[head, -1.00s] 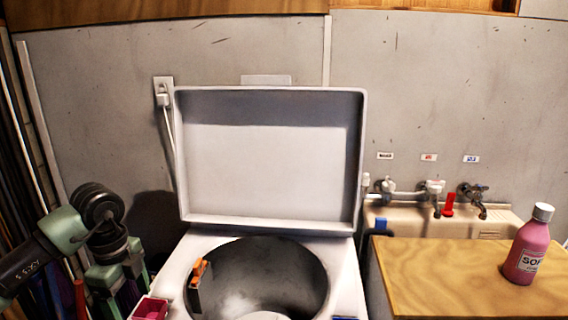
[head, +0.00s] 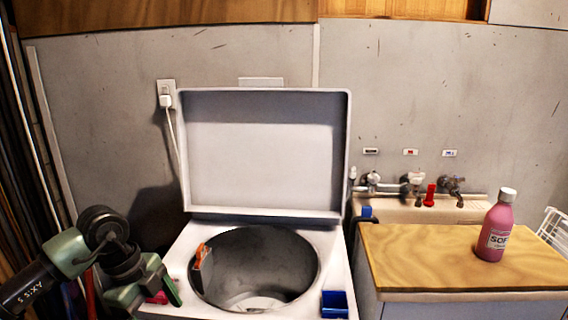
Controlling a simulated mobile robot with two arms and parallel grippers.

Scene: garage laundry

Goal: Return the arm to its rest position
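My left arm comes in at the lower left, bent at a dark round joint. The green gripper part (head: 145,288) at its end is low, beside the left front of the washing machine and outside its tub. I cannot make out whether its fingers are open or shut, and I see nothing clearly held. My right arm and gripper are not in view.
The washing machine's lid (head: 265,150) stands open above the round tub (head: 255,270). A blue box (head: 335,304) sits on its front right. A pink bottle (head: 496,230) stands on the wooden counter (head: 420,262).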

